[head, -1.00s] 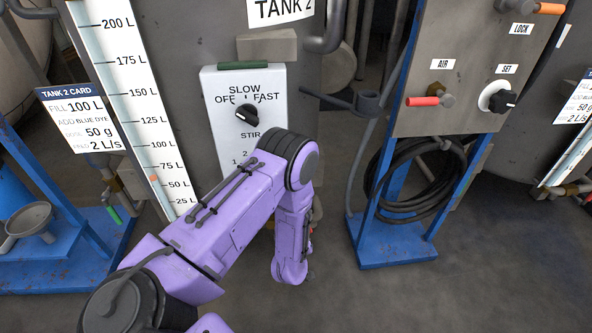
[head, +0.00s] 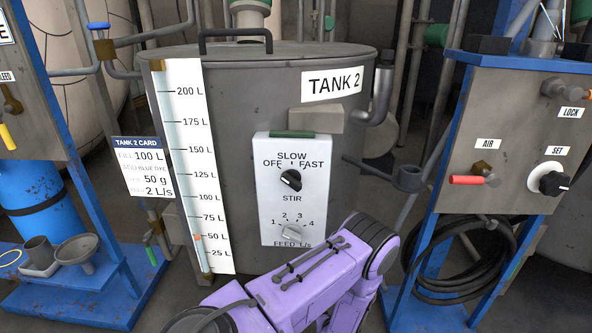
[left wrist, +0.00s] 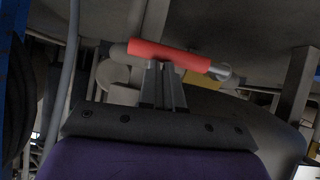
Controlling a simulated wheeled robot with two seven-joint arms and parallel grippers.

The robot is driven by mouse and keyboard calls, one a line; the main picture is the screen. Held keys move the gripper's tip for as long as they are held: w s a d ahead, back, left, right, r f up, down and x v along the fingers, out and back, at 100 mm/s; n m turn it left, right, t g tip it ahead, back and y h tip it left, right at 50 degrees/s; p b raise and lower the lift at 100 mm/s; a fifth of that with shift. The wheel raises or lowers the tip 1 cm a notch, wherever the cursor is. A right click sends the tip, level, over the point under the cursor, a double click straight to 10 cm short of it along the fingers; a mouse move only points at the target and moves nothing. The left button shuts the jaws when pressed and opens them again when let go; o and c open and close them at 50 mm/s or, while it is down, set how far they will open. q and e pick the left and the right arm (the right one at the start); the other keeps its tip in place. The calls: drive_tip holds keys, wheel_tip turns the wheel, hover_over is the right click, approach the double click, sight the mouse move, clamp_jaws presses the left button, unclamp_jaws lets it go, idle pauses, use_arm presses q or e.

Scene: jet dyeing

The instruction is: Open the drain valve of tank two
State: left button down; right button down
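Tank two (head: 265,95) stands in the middle of the head view, labelled TANK 2. In the left wrist view a red-sleeved valve handle (left wrist: 168,55) with a metal end lies roughly crosswise under the tank. My left gripper (left wrist: 164,85) is just below it, fingers close together and looking shut. The fingertips meet or pass behind the handle; contact is unclear, and I cannot see them wrapped around it. In the head view the handle and left gripper are hidden below, behind my purple arm. My right gripper is not in view.
A stir and feed panel (head: 291,212) and level gauge (head: 196,150) are on the tank's front. Right is a blue-framed stand with a red AIR lever (head: 466,180) and coiled black hose (head: 460,260). Left is a blue stand (head: 75,298) with a funnel (head: 78,250).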

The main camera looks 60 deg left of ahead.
use_arm(q)
drive_tip(key=shift+w+d, duration=0.1)
drive_tip(key=w+a+r+p+v, duration=0.1)
drive_tip(key=r+p+v, duration=0.1)
drive_tip(key=p+v, duration=0.5)
drive_tip(key=v, duration=0.6)
drive_tip(key=shift+w+r, duration=0.2)
drive_tip(key=shift+a, duration=0.1)
